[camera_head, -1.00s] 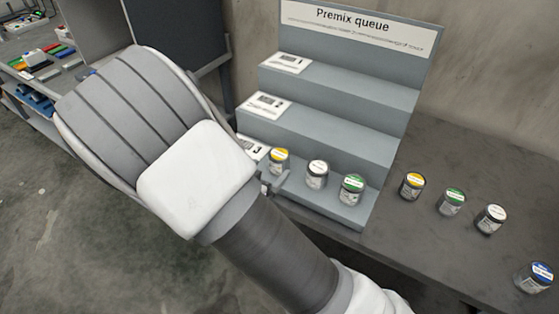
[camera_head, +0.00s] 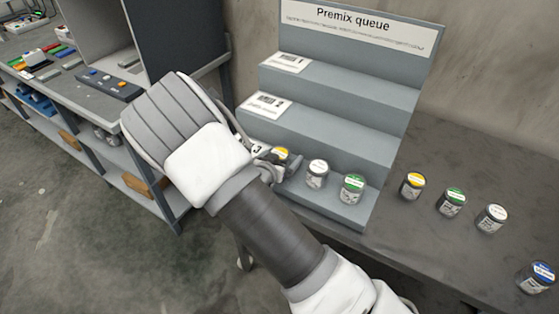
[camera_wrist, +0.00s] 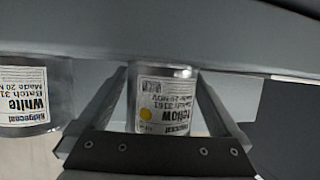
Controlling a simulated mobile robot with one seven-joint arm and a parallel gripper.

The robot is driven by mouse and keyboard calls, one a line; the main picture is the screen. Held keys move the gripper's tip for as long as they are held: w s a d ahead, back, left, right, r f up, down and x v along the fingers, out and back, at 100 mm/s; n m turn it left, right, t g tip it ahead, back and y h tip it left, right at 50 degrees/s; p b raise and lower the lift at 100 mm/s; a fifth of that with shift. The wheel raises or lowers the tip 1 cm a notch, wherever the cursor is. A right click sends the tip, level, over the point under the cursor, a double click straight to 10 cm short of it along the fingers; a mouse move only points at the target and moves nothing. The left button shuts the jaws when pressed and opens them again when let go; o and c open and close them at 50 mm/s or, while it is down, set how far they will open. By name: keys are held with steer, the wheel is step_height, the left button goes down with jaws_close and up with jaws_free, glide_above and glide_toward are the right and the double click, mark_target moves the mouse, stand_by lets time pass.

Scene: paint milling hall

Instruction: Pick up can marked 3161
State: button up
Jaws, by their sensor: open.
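In the head view, the yellow-topped can (camera_head: 281,153) is at the left end of the rack's lowest step, partly hidden by my gripper (camera_head: 281,168). In the wrist view my gripper (camera_wrist: 163,88) is open, with one finger on each side of the 3161 can. I cannot tell if either finger touches it. The can's lower part in that view is hidden behind the gripper body.
A white-labelled can (camera_head: 317,173) stands close beside, also in the wrist view (camera_wrist: 33,97), with a green-topped can (camera_head: 352,188) beyond it. The stepped Premix queue rack (camera_head: 340,135) has bare upper steps. Several cans stand on the dark table (camera_head: 455,165) at right.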

steer(key=c, duration=1.5)
